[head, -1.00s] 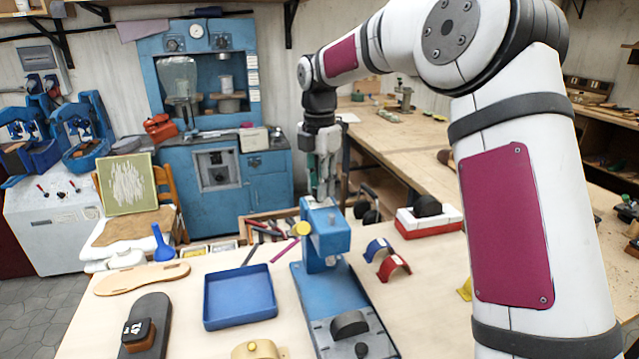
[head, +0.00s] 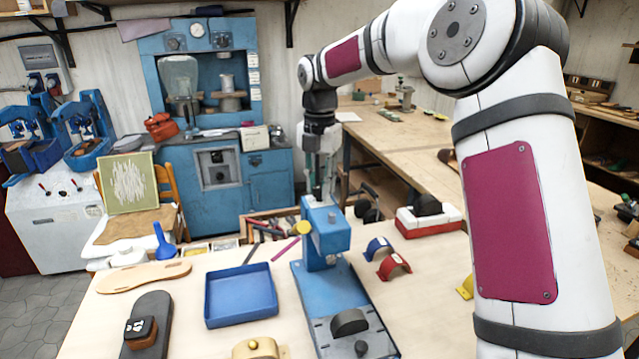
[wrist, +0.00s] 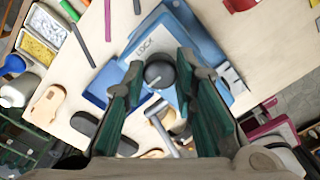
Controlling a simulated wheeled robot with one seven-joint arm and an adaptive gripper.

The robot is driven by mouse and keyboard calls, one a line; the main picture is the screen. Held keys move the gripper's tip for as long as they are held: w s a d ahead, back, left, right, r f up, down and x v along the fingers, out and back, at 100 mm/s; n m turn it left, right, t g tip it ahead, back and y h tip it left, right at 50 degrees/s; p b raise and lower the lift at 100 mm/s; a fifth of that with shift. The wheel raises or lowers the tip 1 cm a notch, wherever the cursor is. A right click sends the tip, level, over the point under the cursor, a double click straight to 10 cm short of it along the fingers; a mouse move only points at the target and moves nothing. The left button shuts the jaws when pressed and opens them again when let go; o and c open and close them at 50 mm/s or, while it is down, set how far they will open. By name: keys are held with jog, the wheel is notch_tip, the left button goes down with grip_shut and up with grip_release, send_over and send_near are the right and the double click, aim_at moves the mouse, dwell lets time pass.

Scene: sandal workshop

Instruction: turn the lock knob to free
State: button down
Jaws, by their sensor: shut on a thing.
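The blue press (head: 326,240) stands on the pale table in the head view. In the wrist view its blue top (wrist: 185,25) carries a round dark lock knob (wrist: 158,76) with a pale pointer mark. Printed lettering reading LOCK (wrist: 145,47) is beside the knob. My gripper (wrist: 160,68) points down, with one green-padded finger on each side of the knob, shut on it.
A blue tray (head: 240,297) lies left of the press. Red and blue arched pieces (head: 393,268) lie to its right. A yellow disc (head: 303,228) with a magenta handle is at the press's left side. A black sole (head: 147,325) lies front left. Bare table shows around the tray.

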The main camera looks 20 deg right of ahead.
aim_at(319, 187)
jog(key=c, duration=1.3)
grip_release()
jog(key=shift+r, duration=0.1)
notch_tip(319, 187, up, 12)
